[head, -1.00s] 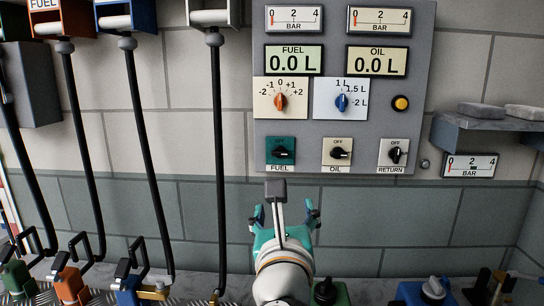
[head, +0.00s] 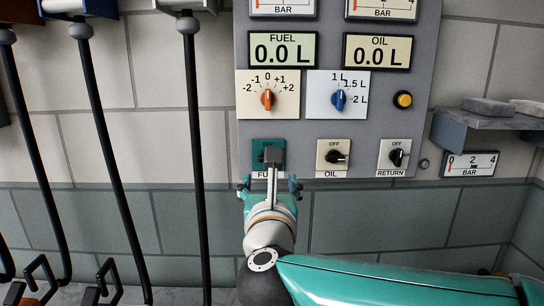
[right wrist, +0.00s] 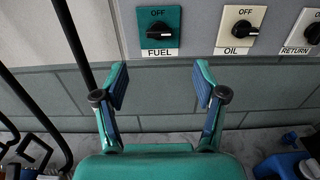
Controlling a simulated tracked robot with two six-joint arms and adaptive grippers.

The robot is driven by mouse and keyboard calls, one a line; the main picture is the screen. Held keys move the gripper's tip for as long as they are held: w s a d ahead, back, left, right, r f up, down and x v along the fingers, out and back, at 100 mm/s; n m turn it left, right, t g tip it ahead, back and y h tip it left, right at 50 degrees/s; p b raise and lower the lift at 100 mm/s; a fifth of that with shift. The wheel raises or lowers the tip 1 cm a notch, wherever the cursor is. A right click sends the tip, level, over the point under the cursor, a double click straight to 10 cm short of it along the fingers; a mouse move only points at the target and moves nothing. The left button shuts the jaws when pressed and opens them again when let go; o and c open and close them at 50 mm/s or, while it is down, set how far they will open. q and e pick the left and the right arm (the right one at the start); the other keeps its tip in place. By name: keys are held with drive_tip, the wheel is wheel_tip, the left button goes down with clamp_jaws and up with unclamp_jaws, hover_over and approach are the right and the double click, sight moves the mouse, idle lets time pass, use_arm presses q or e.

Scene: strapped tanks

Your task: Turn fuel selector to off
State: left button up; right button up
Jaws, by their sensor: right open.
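The fuel selector (right wrist: 160,31) is a black knob on a green plate at the lower left of the grey panel. In the right wrist view its pointer lies roughly horizontal, and the OFF mark is above it. In the head view its plate (head: 257,156) is partly hidden by a grey block on my right gripper. My right gripper (head: 269,187) is open and empty, just below the selector and apart from it. In the right wrist view its fingers (right wrist: 161,78) are spread below the FUEL label. My left gripper is not in view.
The oil selector (head: 335,155) and return selector (head: 397,156) sit right of the fuel one. The fuel display (head: 283,50) reads 0.0 L. Long black levers (head: 194,150) hang at left. A grey shelf (head: 470,125) juts out at right.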

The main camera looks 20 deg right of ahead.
drive_tip(key=p+x, duration=0.3)
drive_tip(key=x, duration=0.8)
drive_tip(key=shift+w, duration=0.2)
drive_tip(key=shift+c, duration=0.2)
drive_tip(key=c, duration=1.1)
drive_tip(key=shift+d, duration=0.1)
drive_tip(key=shift+w+a+f+n+p, duration=0.15)
drive_tip(key=shift+n+p, duration=0.1)
drive_tip(key=shift+n, duration=2.8)
drive_tip(key=shift+s+a+f+n+p, duration=0.15)
drive_tip(key=shift+n+p, duration=0.1)
drive_tip(key=shift+n, duration=2.75)
drive_tip(key=shift+w+a+f+n+p, duration=0.15)
drive_tip(key=shift+n+p, duration=0.1)
drive_tip(key=shift+n, duration=2.8)
